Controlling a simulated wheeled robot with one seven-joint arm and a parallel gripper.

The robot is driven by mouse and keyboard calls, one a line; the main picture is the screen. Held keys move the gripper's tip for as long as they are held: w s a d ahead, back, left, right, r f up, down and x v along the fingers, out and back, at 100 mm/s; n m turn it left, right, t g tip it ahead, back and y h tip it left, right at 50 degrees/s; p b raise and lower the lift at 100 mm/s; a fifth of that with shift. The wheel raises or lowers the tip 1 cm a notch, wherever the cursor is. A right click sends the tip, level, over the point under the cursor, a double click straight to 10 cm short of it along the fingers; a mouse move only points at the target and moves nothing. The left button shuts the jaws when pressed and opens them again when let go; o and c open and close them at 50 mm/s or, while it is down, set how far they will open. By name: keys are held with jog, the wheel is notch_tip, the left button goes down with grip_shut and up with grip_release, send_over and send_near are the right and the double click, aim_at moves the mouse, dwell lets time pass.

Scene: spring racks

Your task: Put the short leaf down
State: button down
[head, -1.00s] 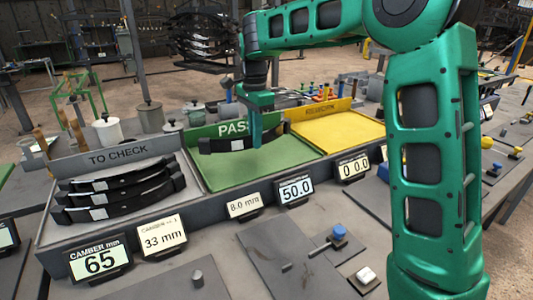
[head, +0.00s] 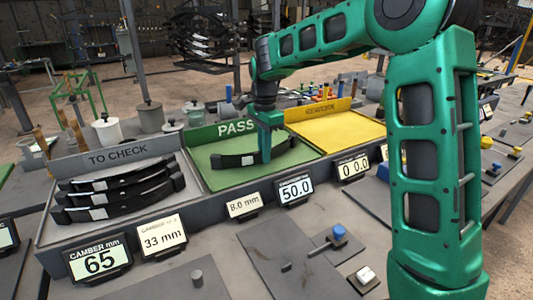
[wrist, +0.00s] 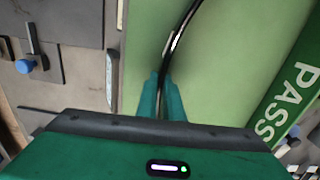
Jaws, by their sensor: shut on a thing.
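The short leaf (head: 236,161) is a dark curved strip with a pale band. It is over the green PASS tray (head: 207,182), low and close to the tray floor; I cannot tell whether it touches. My gripper (head: 266,158) is shut on the leaf, right of its middle, and hides part of it. In the wrist view the leaf (wrist: 177,38) runs up and away from between my gripper's fingers (wrist: 161,100), edge on, above the green floor.
The grey TO CHECK tray (head: 117,158) on the left holds several stacked dark leaves. The yellow tray (head: 335,132) on the right looks empty. Small displays, one reading 65 (head: 98,262), line the front. The PASS tray floor around the leaf is clear.

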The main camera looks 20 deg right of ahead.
jog(key=c, duration=1.9)
grip_release()
notch_tip(320, 180, up, 12)
jog(key=s+d+f+n+h, duration=0.1)
jog(key=s+d+f+n, duration=0.25)
jog(key=s+d, duration=1.25)
jog(key=s+d+f+n, duration=0.1)
jog(key=s+f, duration=0.4)
jog(key=s, duration=0.6)
jog(key=s+d+f+n+y, duration=0.1)
jog(key=s+f+n, duration=0.3)
jog(key=s, duration=0.8)
jog(key=shift+s+d+f, duration=0.15)
jog(key=shift+s+f, duration=0.05)
jog(key=shift+f, duration=0.5)
